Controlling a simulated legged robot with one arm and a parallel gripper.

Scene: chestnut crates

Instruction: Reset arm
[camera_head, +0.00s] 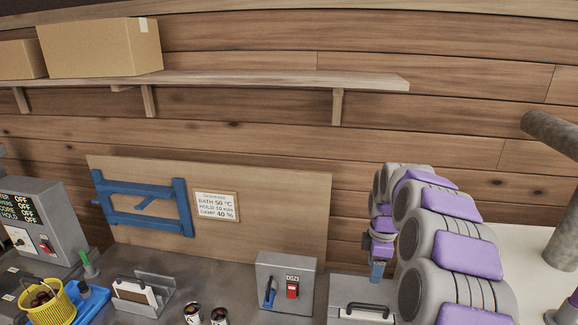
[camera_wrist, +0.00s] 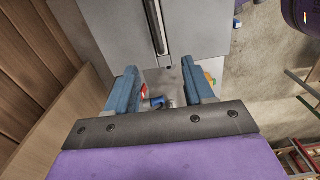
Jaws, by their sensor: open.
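My arm, grey with purple covers, rises at the right of the head view and bends over, with my gripper (camera_head: 376,272) pointing down above the bench. In the wrist view my gripper (camera_wrist: 161,84) has its two blue fingers apart, with nothing held between them. Below and between the fingers the bench shows, with small blue and red parts that look like the switches of a grey switch box. That switch box (camera_head: 285,268) stands left of my gripper in the head view. A grey lidded unit with a bar handle (camera_head: 362,311) lies under my gripper; the handle also shows in the wrist view (camera_wrist: 155,28).
A yellow basket of chestnuts (camera_head: 47,304), a grey holder (camera_head: 145,291) and two small cans (camera_head: 206,315) stand on the bench at left. A backboard with a blue frame (camera_head: 145,217) stands behind. A wall shelf (camera_head: 230,81) holds cardboard boxes.

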